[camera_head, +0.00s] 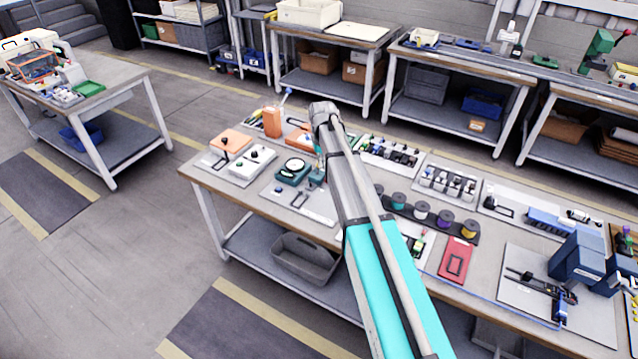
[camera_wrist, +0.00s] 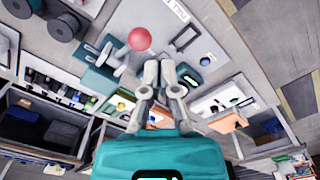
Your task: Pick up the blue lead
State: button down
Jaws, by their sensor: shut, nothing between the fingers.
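A teal device with a round dial (camera_head: 292,171) and a white panel (camera_head: 253,165) stand at the bench's left. Several coloured spools (camera_head: 421,211), a red plate (camera_head: 456,260) and a blue block (camera_head: 578,261) stand to the right. A grey bin (camera_head: 305,258) sits on the lower shelf.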

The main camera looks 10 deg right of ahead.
dwell(0.3)
jog(key=s+d+f+b, duration=0.1)
jog(key=s+f+b, duration=0.1)
jog(key=s, duration=1.2)
jog(key=s+f+m+b, duration=0.1)
jog(key=s+f+b, duration=0.2)
jog(key=s, duration=1.2)
jog(key=shift+d+f+b, duration=0.3)
jog(key=shift+d, duration=0.05)
jog(key=c, duration=1.3)
grip_release()
jog(key=shift+c, duration=0.2)
